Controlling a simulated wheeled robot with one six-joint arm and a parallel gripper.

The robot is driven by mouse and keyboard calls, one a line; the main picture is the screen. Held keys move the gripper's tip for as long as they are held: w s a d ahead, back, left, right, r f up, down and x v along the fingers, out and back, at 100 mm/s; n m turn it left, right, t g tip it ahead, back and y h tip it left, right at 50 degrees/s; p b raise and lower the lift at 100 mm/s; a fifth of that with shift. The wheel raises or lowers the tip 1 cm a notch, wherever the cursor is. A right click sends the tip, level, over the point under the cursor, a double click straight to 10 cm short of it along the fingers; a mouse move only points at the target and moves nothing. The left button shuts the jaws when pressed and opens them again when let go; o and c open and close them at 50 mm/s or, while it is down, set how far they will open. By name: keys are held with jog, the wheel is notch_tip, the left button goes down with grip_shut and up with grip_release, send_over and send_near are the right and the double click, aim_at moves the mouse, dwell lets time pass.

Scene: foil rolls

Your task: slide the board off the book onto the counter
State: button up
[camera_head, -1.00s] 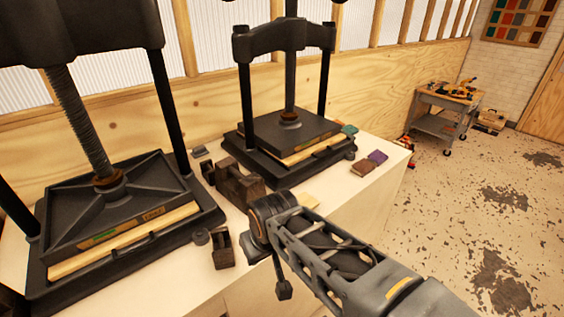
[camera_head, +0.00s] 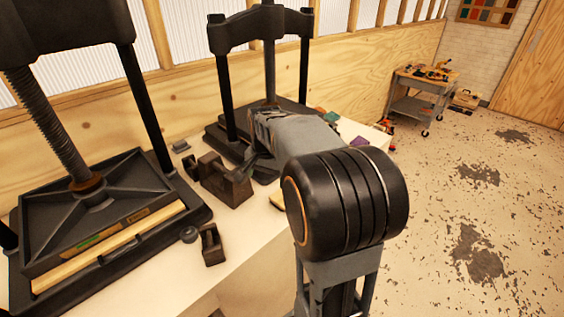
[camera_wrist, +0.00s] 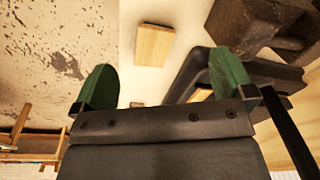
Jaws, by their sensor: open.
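A small pale wooden board (camera_wrist: 154,46) lies in the upper middle of the wrist view, over the pale counter (camera_wrist: 188,22). In the head view only a sliver of the board (camera_head: 276,200) shows beside my arm. I cannot make out a book under it. My gripper (camera_wrist: 164,78) is open and empty, with its two green fingers apart. The board lies beyond the fingertips, between their lines, and is not touched. In the head view my arm hides the gripper.
A black press (camera_head: 100,205) stands at the left and another (camera_head: 226,95) behind my arm. A dark brown block (camera_head: 225,180) and a smaller one (camera_head: 211,243) stand on the counter. A purple block (camera_head: 359,142) lies near its far end.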

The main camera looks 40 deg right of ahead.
aim_at(277, 198)
jog(key=w+d+f+m, duration=0.1)
jog(key=w+d+m, duration=0.1)
jog(key=d, duration=0.2)
jog(key=w+d+f+m+g, duration=0.1)
jog(key=d+m, duration=0.1)
jog(key=d, duration=0.2)
jog(key=shift+w+m, duration=0.35)
jog(key=shift+m, duration=0.05)
jog(key=shift+a+f+p, duration=0.1)
jog(key=shift+f+p, duration=0.1)
jog(key=shift+p, duration=0.1)
notch_tip(277, 198, down, 14)
jog(key=shift+r+p, duration=0.2)
jog(key=shift+p, duration=0.35)
jog(key=shift+c, duration=0.5)
